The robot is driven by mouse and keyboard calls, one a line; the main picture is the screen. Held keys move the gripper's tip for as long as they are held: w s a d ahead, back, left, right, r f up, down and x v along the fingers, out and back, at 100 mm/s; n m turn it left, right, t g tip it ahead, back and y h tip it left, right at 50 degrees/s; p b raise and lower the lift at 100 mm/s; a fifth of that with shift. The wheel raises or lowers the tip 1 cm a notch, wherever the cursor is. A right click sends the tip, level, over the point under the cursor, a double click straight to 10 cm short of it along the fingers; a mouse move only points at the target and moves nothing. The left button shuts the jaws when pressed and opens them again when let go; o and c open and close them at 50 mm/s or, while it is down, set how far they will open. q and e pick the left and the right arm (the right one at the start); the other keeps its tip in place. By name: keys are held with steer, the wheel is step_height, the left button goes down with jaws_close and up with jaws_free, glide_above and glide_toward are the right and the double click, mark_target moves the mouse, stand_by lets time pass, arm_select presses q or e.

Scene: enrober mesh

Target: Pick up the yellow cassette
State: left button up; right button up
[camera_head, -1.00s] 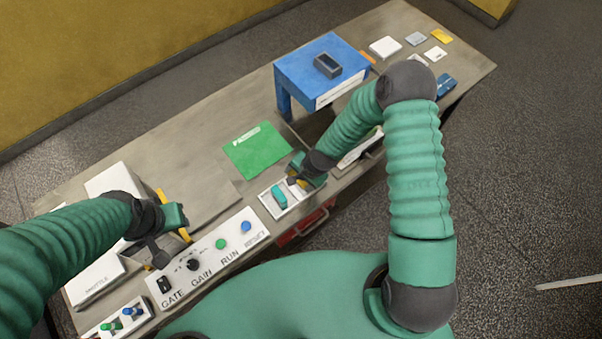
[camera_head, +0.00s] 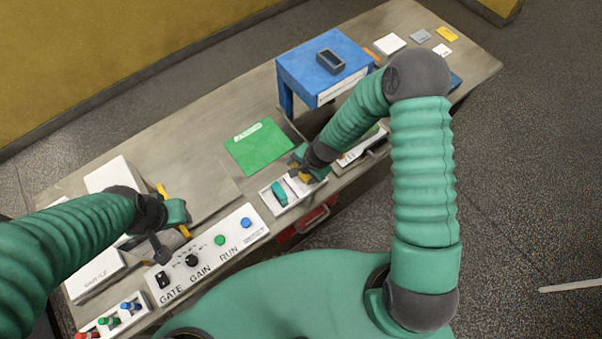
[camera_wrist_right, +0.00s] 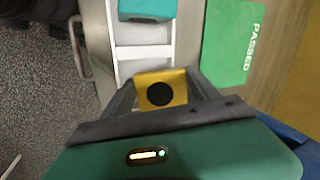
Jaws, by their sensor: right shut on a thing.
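The yellow cassette (camera_wrist_right: 160,90), with a black round spot, sits between the fingers of my right gripper (camera_wrist_right: 163,88) in the right wrist view. The gripper is shut on it, at the end of the white tray (camera_wrist_right: 139,53). In the head view, my right gripper (camera_head: 301,176) is at the right end of the tray, and the cassette is mostly hidden there. I cannot tell whether the cassette is clear of the tray. A teal cassette (camera_head: 279,193) lies in the tray's left part. My left gripper (camera_head: 172,228) is over the left bench; its fingers are unclear.
A green PASSED sheet (camera_head: 258,147) lies behind the tray. A blue stand (camera_head: 300,72) with a dark open box (camera_head: 330,61) on top is further right. A control panel (camera_head: 210,262) with buttons is left of the tray. A red bin (camera_head: 300,228) is below the bench edge.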

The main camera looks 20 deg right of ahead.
steer(key=s+d+b, duration=0.1)
steer(key=s, duration=0.2)
steer(key=s+d+b, duration=0.1)
steer(key=s, duration=0.2)
steer(key=s+d+r+b, duration=0.1)
steer(key=s, duration=0.1)
steer(key=shift+s+d+b, duration=0.15)
steer(key=shift+s+b, duration=0.15)
steer(key=shift+s, duration=0.1)
steer(key=s+d+r+p, duration=0.1)
steer(key=s+d+p, duration=0.1)
steer(key=s+p, duration=0.4)
steer(key=shift+d+p, duration=0.25)
steer(key=shift+p, duration=0.15)
